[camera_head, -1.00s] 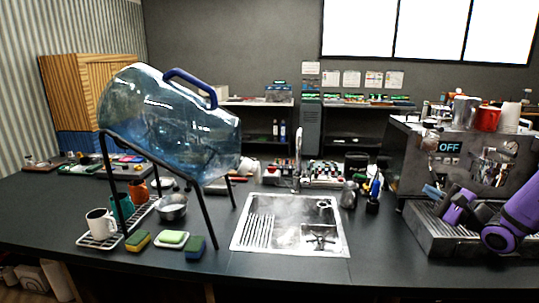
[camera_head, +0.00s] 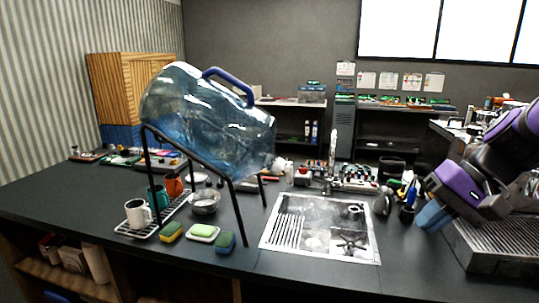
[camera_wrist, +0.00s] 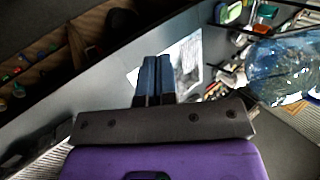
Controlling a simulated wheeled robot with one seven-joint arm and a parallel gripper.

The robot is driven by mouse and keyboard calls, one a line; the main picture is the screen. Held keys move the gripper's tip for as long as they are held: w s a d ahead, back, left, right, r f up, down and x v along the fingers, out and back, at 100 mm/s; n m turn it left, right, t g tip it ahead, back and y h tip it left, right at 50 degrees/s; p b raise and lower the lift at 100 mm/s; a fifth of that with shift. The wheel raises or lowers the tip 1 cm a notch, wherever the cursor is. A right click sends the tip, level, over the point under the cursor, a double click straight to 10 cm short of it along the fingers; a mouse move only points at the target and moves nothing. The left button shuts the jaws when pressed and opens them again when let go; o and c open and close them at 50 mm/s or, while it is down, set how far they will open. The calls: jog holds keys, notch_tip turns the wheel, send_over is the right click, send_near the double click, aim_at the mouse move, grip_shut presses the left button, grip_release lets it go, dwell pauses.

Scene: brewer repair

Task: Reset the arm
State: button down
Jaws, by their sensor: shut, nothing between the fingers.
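My gripper (camera_head: 432,214) is at the right of the head view, on my purple and black arm, with its blue-grey fingers pointing down and left. It is in the air in front of the coffee machine (camera_head: 500,235), which my arm partly covers. In the wrist view the two fingers (camera_wrist: 156,78) are together with nothing between them. Past them in that view is the bright sink (camera_wrist: 185,62).
The sink (camera_head: 320,228) is set in the dark counter (camera_head: 100,205). A big blue water jug (camera_head: 205,120) tilts on a black stand at left. Mugs (camera_head: 138,212), sponges (camera_head: 203,232) and a metal bowl (camera_head: 205,202) are near it. A pen holder (camera_head: 407,212) stands close to my gripper.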

jog(key=s+d+r+n+t+h, duration=0.3)
jog(key=s+r+h, duration=0.3)
jog(key=s, duration=0.3)
jog(key=shift+s+r+n+t+h, duration=0.2)
jog(key=shift+r+n+t+h, duration=0.1)
jog(key=shift+t, duration=0.2)
